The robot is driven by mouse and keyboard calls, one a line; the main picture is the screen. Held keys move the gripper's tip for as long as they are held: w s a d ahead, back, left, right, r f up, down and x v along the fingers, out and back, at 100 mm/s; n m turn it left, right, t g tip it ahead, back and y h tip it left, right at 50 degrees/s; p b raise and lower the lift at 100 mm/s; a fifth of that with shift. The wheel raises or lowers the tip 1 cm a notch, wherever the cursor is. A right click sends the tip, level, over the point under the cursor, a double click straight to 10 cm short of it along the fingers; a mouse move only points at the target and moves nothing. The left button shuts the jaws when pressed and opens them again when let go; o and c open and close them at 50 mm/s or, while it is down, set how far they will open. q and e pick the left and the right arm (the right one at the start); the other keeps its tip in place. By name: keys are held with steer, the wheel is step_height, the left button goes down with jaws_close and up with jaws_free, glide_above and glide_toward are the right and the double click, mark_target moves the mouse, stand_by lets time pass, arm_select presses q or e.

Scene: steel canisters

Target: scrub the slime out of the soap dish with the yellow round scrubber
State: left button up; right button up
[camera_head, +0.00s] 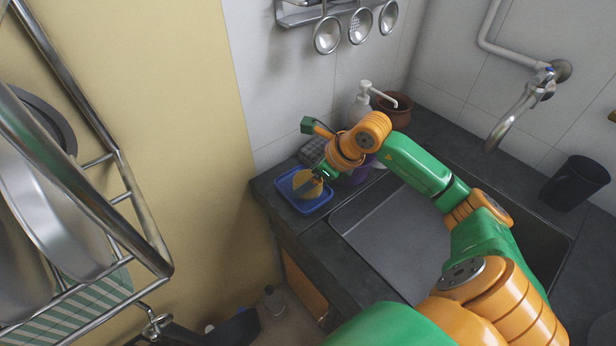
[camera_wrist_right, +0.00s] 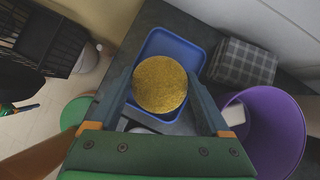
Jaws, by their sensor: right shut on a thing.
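The yellow round scrubber (camera_head: 308,184) is over the blue soap dish (camera_head: 325,199) at the counter's left end. My right gripper (camera_head: 317,181) is shut on the scrubber. In the right wrist view the scrubber (camera_wrist_right: 160,84) sits between the two fingers of my right gripper (camera_wrist_right: 160,95), and the blue dish (camera_wrist_right: 170,38) lies behind it. The scrubber hides much of the dish's inside, and I see no slime. I cannot tell whether the scrubber touches the dish's bottom. My left gripper is not in view.
A folded checked cloth (camera_wrist_right: 243,62) and a purple container (camera_wrist_right: 278,130) stand right beside the dish. The steel sink (camera_head: 385,238) is to the right. A white pump bottle (camera_head: 361,107) and a brown pot (camera_head: 396,108) stand behind my arm. A dark cup (camera_head: 577,183) is at the far right.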

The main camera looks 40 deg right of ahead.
mark_target(302, 172)
steer(key=shift+f+b, duration=0.75)
steer(key=shift+r, duration=0.1)
steer(key=shift+w, duration=0.4)
steer(key=w, duration=0.2)
steer(key=shift+w+a, duration=0.15)
steer(key=shift+w, duration=0.2)
steer(key=shift+f, duration=0.2)
steer(key=shift+s, duration=0.25)
steer(key=shift+s+f+b, duration=0.15)
steer(key=shift+s+b, duration=0.2)
steer(key=shift+s, duration=0.15)
steer(key=shift+s+f+b, duration=0.15)
steer(key=shift+s+b, duration=0.2)
steer(key=shift+s, duration=0.15)
steer(key=shift+s+d+r, duration=0.1)
steer(key=shift+s+d, duration=0.1)
steer(key=shift+s, duration=0.35)
